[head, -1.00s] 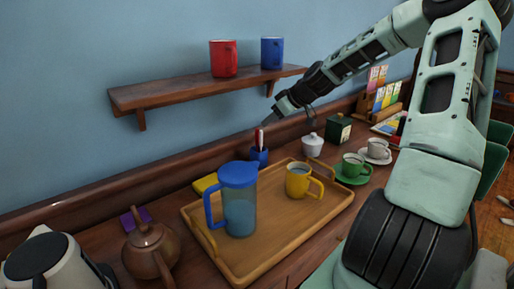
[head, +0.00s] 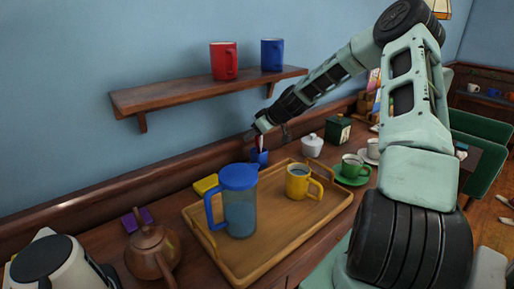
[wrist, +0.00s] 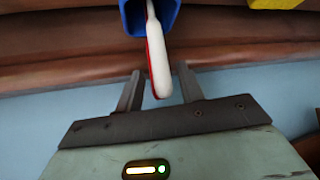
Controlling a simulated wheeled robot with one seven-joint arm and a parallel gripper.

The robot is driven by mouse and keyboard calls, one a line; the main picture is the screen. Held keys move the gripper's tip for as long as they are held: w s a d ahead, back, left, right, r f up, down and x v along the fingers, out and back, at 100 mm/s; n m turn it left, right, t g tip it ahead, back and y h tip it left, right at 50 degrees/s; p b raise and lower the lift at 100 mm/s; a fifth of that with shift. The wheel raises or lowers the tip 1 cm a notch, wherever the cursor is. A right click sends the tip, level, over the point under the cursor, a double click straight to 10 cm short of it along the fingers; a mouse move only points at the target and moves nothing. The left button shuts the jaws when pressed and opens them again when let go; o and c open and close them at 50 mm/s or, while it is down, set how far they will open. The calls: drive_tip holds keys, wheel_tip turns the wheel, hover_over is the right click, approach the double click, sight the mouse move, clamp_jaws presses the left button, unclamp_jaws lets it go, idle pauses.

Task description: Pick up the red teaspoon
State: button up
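A small blue cup (head: 260,158) stands on the counter behind the tray, against the wall trim. A white handle (wrist: 158,60) and a red handle (wrist: 148,48) stick out of it in the wrist view, where the blue cup (wrist: 136,15) is also seen. The red one, apparently the red teaspoon, is mostly hidden behind the white one. My gripper (wrist: 160,78) is open, with its fingers on either side of the handles' ends. In the head view my gripper (head: 256,132) is just above the cup and partly covers the handles.
A wooden tray (head: 283,228) with a blue-lidded jug (head: 238,205) and a yellow mug (head: 297,182) lies in front of the cup. A shelf (head: 200,93) with red and blue mugs is above. A white lidded bowl (head: 312,146) stands right of the cup.

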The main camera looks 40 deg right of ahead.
clamp_jaws()
